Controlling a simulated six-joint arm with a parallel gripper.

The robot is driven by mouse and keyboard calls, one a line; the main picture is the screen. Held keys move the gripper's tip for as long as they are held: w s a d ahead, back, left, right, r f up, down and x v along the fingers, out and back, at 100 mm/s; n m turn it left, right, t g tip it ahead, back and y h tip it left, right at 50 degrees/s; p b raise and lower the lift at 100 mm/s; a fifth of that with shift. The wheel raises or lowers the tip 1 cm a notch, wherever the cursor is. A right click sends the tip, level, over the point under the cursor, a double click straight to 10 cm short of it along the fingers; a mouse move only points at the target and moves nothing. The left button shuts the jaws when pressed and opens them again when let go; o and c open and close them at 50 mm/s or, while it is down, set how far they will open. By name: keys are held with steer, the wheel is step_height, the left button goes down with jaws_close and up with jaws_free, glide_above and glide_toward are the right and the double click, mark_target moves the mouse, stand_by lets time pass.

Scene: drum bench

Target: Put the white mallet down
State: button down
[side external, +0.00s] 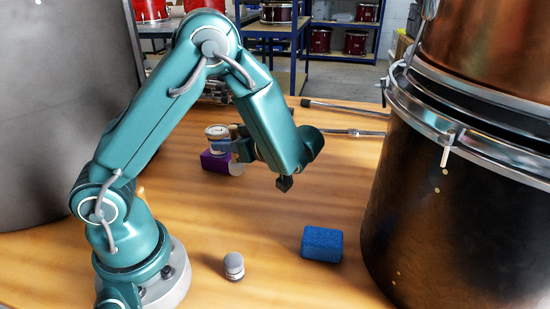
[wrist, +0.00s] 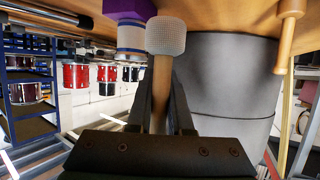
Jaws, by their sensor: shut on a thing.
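The white mallet has a pale, rounded head (wrist: 165,37) and a tan wooden handle (wrist: 161,85). My gripper (wrist: 160,75) is shut on the handle, with a dark finger on either side. The wrist view is upside down, so the head points down toward the wooden table (side external: 200,235). In the side view my gripper (side external: 236,147) is at the back of the table, with the handle end above it and the pale head (side external: 237,168) below. I cannot tell whether the head touches the table.
A white and blue jar (side external: 216,132) on a purple block (side external: 214,163) stands close beside the mallet. Large drums stand left (side external: 60,110) and right (side external: 460,215). Sticks (side external: 345,107) lie behind. The middle table is clear.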

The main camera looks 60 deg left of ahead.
steer(key=shift+n+g, duration=0.3)
steer(key=shift+s+d+f, duration=0.2)
steer(key=shift+s+f, duration=0.25)
steer(key=shift+f, duration=0.8)
steer(key=shift+s+d+f, duration=0.2)
steer(key=shift+s+f, duration=0.2)
steer(key=shift+f, duration=0.9)
steer(key=shift+s+d+f, duration=0.2)
steer(key=shift+s+f, duration=0.25)
steer(key=shift+f, duration=0.8)
steer(key=c, duration=0.8)
jaws_free()
steer(key=shift+f, duration=0.1)
steer(key=shift+c, duration=0.2)
